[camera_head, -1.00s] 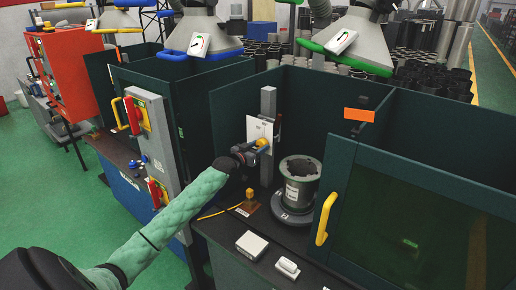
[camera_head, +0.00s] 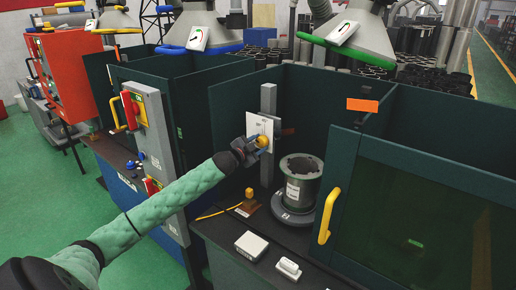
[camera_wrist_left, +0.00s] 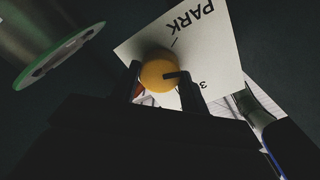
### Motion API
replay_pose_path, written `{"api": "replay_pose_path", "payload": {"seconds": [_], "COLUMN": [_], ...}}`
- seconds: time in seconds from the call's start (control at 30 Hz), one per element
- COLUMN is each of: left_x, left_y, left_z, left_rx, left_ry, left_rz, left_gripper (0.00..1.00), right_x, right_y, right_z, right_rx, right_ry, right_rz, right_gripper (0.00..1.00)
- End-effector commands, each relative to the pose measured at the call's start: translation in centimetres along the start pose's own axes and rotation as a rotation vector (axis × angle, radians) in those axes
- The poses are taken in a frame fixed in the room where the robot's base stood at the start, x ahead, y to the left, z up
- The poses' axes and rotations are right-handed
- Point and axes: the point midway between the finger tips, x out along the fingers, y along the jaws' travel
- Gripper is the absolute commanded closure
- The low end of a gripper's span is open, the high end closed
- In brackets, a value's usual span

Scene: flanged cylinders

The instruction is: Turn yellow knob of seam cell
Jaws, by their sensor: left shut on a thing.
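The yellow knob (camera_head: 262,141) sits on a white plate (camera_head: 253,130) fixed to a grey post inside the dark green cell. In the left wrist view the knob (camera_wrist_left: 158,75) is between the two dark fingers of my left gripper (camera_wrist_left: 163,80), and the plate (camera_wrist_left: 215,45) behind it reads "PARK" and "3", upside down. My left gripper (camera_head: 256,146) is shut on the knob. Its green-sleeved arm comes in from the lower left and hides part of the bench front. My right gripper is not in view.
A flanged grey cylinder (camera_head: 299,183) stands on a round base right of the post. A yellow door handle (camera_head: 330,215) and cell walls lie further right. A small yellow block (camera_head: 249,193), a white box (camera_head: 252,244) and a grey control column (camera_head: 152,150) are near the arm.

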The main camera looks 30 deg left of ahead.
Motion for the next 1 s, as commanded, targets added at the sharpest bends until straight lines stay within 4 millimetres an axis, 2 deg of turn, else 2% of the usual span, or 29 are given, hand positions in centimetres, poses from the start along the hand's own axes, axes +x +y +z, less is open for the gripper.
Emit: {"api": "replay_pose_path", "payload": {"seconds": [0.6,1.0], "left_x": [0.0,0.0], "left_y": [0.1,0.2], "left_z": [0.0,0.0], "left_rx": [0.588,0.956], "left_ry": [-0.017,-0.028], "left_rz": [0.0,0.0], "left_gripper": [0.97,0.97], "right_x": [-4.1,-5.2], "right_y": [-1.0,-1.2], "right_z": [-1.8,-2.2], "right_rx": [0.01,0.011], "right_ry": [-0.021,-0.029], "right_rz": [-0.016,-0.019], "right_gripper": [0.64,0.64]}}
